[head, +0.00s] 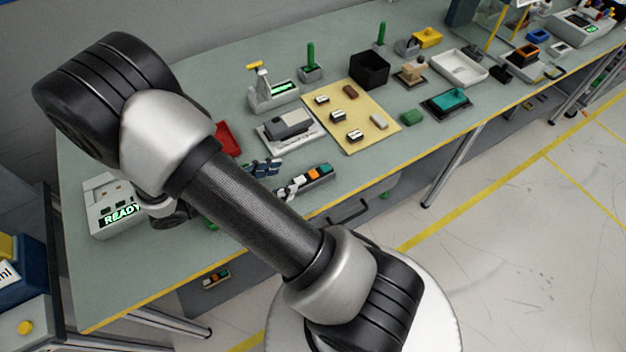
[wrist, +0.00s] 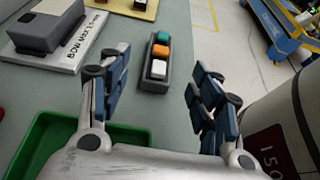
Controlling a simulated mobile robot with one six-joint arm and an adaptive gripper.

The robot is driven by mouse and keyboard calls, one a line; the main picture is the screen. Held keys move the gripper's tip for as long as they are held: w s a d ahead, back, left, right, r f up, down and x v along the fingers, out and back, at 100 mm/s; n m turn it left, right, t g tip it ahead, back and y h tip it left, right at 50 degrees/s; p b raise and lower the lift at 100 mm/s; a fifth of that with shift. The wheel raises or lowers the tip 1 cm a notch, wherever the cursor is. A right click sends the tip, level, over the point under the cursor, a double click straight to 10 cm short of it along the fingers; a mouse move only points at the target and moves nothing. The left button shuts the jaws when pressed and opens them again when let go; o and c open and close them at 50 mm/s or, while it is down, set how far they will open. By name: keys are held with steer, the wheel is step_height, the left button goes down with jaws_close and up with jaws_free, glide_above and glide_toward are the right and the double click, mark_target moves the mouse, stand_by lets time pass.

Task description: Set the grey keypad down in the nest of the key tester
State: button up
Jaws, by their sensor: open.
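The grey keypad (head: 304,181), a dark grey bar with white, orange and green keys, lies on the table near its front edge. In the wrist view the keypad (wrist: 155,82) lies ahead of and between my fingers, not touching them as far as I see. My gripper (wrist: 153,92) is open and empty; in the head view its blue-padded fingers (head: 264,168) show just left of the keypad. A pale device with a lit READY display (head: 122,214) stands at the table's left end, partly behind my arm. It may be the key tester; I cannot make out its nest.
A grey block on a white plate marked BOW MAX (wrist: 86,52) stands left of the keypad. A green tray (wrist: 22,160) lies under my gripper's left side. A red tray (head: 228,139) and a yellow mat with small parts (head: 362,95) are farther back.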

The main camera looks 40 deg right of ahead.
mark_target(312, 174)
steer(key=b+x, duration=0.3)
steer(key=x, duration=0.6)
steer(key=shift+s+d+f, duration=0.1)
steer(key=shift+d+f, duration=0.05)
steer(key=c, duration=1.2)
